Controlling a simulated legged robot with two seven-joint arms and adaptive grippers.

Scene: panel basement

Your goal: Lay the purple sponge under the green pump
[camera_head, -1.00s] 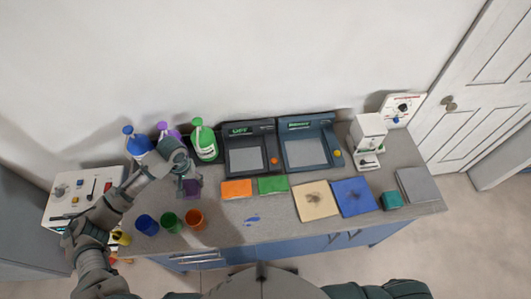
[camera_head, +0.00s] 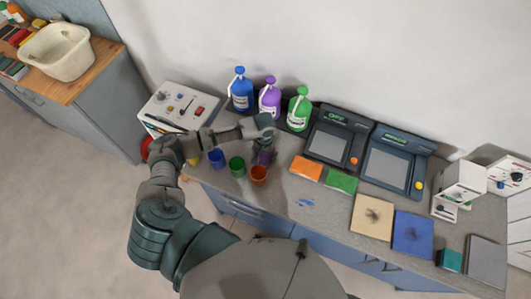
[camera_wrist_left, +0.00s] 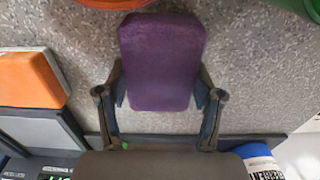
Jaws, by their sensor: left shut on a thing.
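The purple sponge (camera_head: 265,157) is between the fingers of my left gripper (camera_head: 265,143). In the left wrist view the sponge (camera_wrist_left: 162,62) is upright in the picture, with the fingers shut on its two sides. I cannot tell whether it touches the counter. The green pump (camera_head: 299,110) is an upright bottle with a green head and a white label, at the back of the counter. It stands to the right of and behind my left gripper. My right gripper is not in view.
Blue (camera_head: 241,90) and purple (camera_head: 269,97) pumps stand left of the green one. Orange (camera_head: 306,168) and green (camera_head: 341,180) sponges lie right, before dark devices. A basin (camera_head: 59,52) stands far left.

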